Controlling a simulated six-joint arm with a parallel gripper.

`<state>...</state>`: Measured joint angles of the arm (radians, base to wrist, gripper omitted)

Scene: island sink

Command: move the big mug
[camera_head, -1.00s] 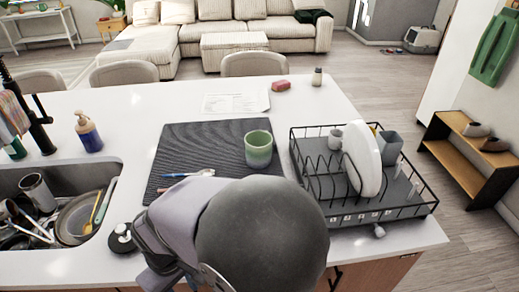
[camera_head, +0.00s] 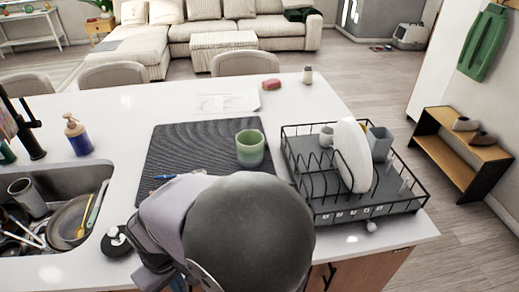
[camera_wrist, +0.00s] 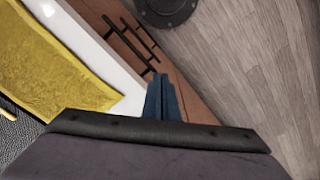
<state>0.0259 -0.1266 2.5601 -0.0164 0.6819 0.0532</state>
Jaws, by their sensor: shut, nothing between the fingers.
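A green mug (camera_head: 250,148), the largest mug-like thing I see, stands upright on the dark ribbed mat (camera_head: 190,150) on the white counter. My arm fills the lower middle of the head view and hides the front part of the mat; my gripper is hidden there. In the wrist view my gripper (camera_wrist: 162,92) has its dark blue fingers together with nothing between them. It is over the counter's front edge, with wooden cabinet fronts and floor below. The mug is not in the wrist view.
A black wire dish rack (camera_head: 340,205) with a white plate (camera_head: 352,155) and cups stands right of the mug. A sink (camera_head: 60,187) with dishes is at left. A yellow cloth-like piece (camera_wrist: 60,60) lies near the counter edge in the wrist view. Counter behind the mat is mostly clear.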

